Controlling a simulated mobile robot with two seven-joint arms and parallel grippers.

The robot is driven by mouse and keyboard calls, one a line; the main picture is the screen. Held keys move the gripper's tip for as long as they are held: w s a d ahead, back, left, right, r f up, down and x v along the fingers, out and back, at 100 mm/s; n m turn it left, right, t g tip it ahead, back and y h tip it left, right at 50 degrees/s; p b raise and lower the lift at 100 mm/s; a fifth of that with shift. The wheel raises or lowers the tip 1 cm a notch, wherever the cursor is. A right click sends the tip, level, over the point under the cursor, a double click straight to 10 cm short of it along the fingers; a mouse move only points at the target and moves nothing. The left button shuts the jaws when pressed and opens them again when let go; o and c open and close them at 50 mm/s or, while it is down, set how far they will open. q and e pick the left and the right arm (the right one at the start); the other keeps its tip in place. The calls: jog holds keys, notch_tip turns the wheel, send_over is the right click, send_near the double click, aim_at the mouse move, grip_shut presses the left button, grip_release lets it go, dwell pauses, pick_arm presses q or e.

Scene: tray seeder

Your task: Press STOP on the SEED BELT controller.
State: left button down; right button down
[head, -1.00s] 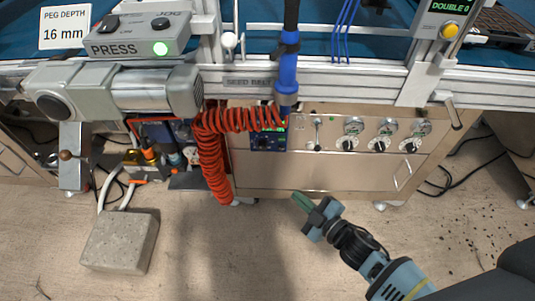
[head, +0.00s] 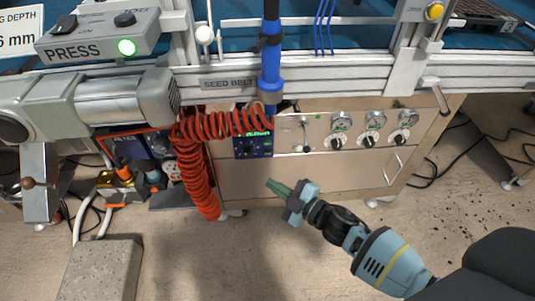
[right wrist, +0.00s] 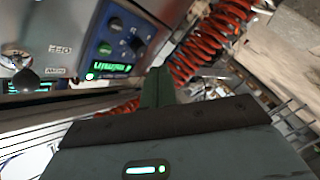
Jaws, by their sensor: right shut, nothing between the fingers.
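The SEED BELT controller (head: 253,145) is a small blue panel with a green lit display and dark knobs, on the cabinet front below the rail label "SEED BELT" (head: 227,83). Red coiled hose partly covers its upper left. The controller also shows in the right wrist view (right wrist: 118,45), tilted, with its lit display and small buttons; I cannot read which is STOP. My right gripper (head: 272,185) is shut and empty, its green fingers below and slightly right of the controller, apart from it. In the right wrist view its fingers (right wrist: 157,86) point toward the panel's edge. My left gripper is not in view.
The red coiled hose (head: 195,170) hangs just left of the controller. A blue vertical pipe (head: 270,75) comes down above it. Gauges and knobs (head: 370,140) line the panel to the right. A concrete block (head: 103,270) stands on the floor at left. Floor below the cabinet is mostly clear.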

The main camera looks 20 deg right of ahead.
aim_at(268, 153)
jog(key=w+d+b, duration=0.2)
jog(key=w, duration=0.5)
jog(key=shift+w, duration=0.15)
dwell(0.6)
dwell(1.2)
jog(key=shift+w+d, duration=0.1)
jog(key=shift+w, duration=0.05)
jog(key=shift+w, duration=0.25)
